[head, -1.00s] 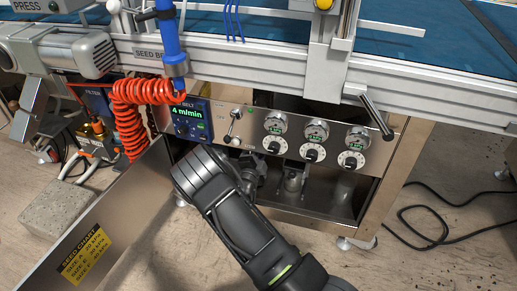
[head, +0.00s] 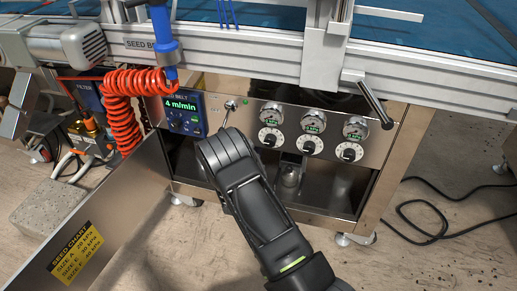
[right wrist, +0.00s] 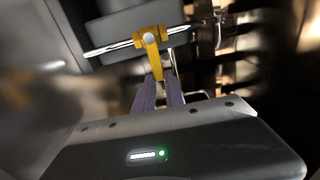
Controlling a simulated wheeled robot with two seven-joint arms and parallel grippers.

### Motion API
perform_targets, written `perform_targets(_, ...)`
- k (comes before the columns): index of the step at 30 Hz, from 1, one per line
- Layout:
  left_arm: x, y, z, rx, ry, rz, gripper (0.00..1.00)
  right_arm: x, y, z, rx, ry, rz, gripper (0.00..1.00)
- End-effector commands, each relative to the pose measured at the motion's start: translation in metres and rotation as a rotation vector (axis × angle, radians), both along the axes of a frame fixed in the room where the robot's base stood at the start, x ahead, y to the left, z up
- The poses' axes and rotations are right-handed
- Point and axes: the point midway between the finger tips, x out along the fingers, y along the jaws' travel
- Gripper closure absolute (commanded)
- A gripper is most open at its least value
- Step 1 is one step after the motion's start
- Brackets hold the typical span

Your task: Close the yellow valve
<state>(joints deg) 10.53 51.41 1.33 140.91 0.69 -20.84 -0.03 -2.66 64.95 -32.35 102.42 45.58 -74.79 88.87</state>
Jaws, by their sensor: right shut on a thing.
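The yellow valve (right wrist: 150,41) shows in the right wrist view, on a thin bright pipe (right wrist: 108,48). Its yellow lever points down in the picture, roughly crosswise to the pipe. My right gripper (right wrist: 159,80) is shut on the end of the lever, one finger on each side. In the head view the valve and the right fingers are hidden behind my right arm, at the open bay under the control panel (head: 236,122). My left gripper is in neither view.
An opened panel door with a seed chart (head: 80,250) stands left of the bay. Dials and gauges (head: 311,121) line the panel above. An orange coiled hose (head: 122,112) hangs at the left. A black cable (head: 440,205) lies on the floor to the right.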

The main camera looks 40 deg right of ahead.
Motion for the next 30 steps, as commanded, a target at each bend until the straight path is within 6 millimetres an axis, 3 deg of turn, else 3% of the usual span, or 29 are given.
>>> perform_targets(4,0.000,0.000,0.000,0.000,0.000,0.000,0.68,0.001,0.000,0.001,0.000,-0.002,0.001,1.00)
perform_targets(5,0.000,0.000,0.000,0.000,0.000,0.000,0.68,0.001,0.000,0.000,0.000,-0.001,0.001,0.83)
perform_targets(12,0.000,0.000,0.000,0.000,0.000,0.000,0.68,0.000,0.000,0.000,0.000,0.000,0.000,0.64)
perform_targets(23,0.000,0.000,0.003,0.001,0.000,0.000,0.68,-0.002,0.004,0.001,0.000,0.001,0.000,0.64)
perform_targets(30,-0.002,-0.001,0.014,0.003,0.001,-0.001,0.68,-0.020,0.031,0.002,0.000,0.004,0.003,0.64)
